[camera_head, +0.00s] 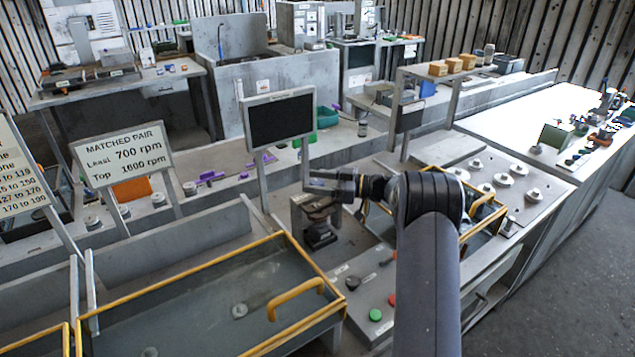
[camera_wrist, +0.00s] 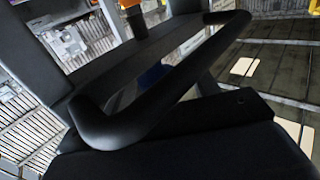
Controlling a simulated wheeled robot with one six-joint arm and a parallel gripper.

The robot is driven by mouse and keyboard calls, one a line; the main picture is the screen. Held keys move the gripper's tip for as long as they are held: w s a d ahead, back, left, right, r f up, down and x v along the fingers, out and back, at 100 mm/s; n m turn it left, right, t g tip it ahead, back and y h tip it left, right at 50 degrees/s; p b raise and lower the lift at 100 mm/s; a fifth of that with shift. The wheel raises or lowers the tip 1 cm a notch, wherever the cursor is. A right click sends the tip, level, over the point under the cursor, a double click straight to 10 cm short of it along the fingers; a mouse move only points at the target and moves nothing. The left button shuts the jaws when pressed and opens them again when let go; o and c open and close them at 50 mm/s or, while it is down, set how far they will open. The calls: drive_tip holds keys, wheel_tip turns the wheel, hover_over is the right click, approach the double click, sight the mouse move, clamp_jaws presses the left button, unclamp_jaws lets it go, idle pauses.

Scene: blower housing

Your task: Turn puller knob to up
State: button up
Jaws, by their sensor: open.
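My arm reaches forward in the head view, and its end with my gripper (camera_head: 322,184) is above the middle bench, just right of the black screen's post. My gripper is open; nothing shows held in it. A sloped control panel (camera_head: 345,308) is below and to the right of it. In the wrist view large black parts fill the middle and hide the panel.
A grey block with a dark base (camera_head: 318,234) stands under my gripper. A yellow-rimmed tray (camera_head: 165,292) lies left of the panel. A black screen (camera_head: 279,118) stands behind. Open floor (camera_head: 570,290) is at lower right.

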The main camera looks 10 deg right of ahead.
drive_tip(key=shift+d, duration=0.1)
drive_tip(key=b+v, duration=0.2)
drive_tip(key=v, duration=0.5)
drive_tip(key=shift+d, duration=0.2)
drive_tip(key=p+x, duration=0.2)
drive_tip(key=x, duration=0.5)
drive_tip(key=shift+a, duration=0.4)
drive_tip(key=shift+d+m+t, duration=0.15)
drive_tip(key=shift+m+t, duration=0.15)
drive_tip(key=shift+t, duration=0.1)
drive_tip(key=shift+g, duration=0.4)
